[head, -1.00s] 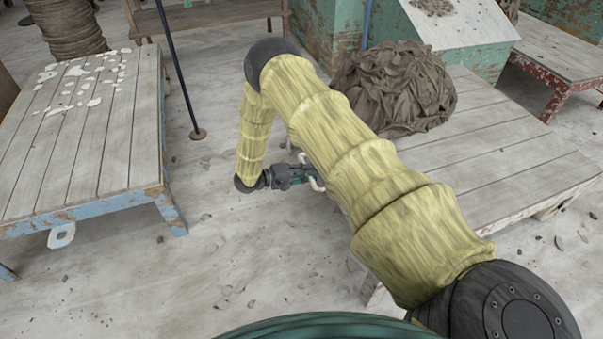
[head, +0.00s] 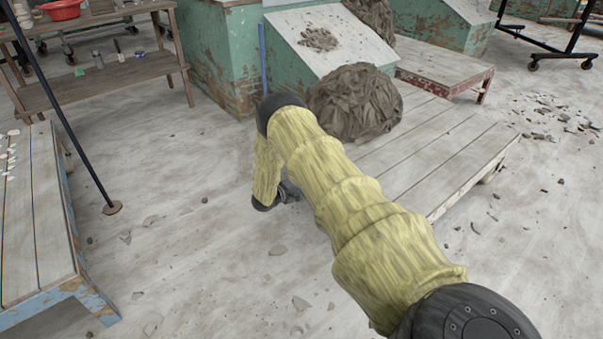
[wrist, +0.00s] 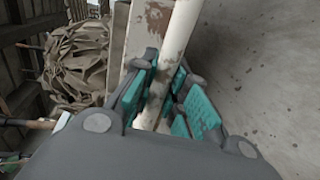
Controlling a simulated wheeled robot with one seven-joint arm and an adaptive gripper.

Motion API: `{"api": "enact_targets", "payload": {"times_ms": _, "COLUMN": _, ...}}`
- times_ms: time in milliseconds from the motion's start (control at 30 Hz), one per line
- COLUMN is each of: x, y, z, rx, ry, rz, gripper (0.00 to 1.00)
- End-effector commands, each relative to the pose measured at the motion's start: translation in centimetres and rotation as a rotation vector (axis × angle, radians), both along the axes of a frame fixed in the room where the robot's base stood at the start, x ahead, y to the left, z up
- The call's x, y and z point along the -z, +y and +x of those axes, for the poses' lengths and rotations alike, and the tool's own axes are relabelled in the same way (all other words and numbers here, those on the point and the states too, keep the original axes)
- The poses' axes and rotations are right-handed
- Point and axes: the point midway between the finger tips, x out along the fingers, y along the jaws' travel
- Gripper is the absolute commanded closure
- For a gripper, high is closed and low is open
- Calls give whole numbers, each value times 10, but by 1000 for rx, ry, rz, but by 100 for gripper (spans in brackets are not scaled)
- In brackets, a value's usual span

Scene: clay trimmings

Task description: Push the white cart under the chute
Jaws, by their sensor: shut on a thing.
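The white cart (head: 450,150) is a low, worn, pale plank platform right of my arm. A heap of grey-brown clay trimmings (head: 355,105) lies on its far end. A green chute (head: 325,45) with a pale sloping face stands just behind the heap; the heap hides part of its lower edge. I cannot tell how far the cart reaches under it. In the wrist view my gripper (wrist: 160,92) is shut on a white, rust-chipped bar, the cart's handle (wrist: 182,28). In the head view my arm hides the handle and most of the gripper.
A blue-framed cart (head: 35,220) stands at the left, with a black pole (head: 75,120) beside it. A wooden workbench (head: 110,70) is at the back left. A red-framed cart (head: 450,68) is behind the white one. Clay scraps (head: 555,115) litter the right floor.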

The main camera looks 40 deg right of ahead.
Motion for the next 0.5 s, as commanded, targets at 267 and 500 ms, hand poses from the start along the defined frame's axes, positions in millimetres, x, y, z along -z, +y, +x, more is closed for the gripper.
{"api": "enact_targets", "payload": {"times_ms": 267, "x": 2, "y": -61, "z": -7, "rx": 5, "ry": 2, "rz": 0, "gripper": 100}}
{"api": "enact_targets", "payload": {"times_ms": 500, "x": 2, "y": -80, "z": -8, "rx": 1, "ry": 3, "rz": 2, "gripper": 100}}
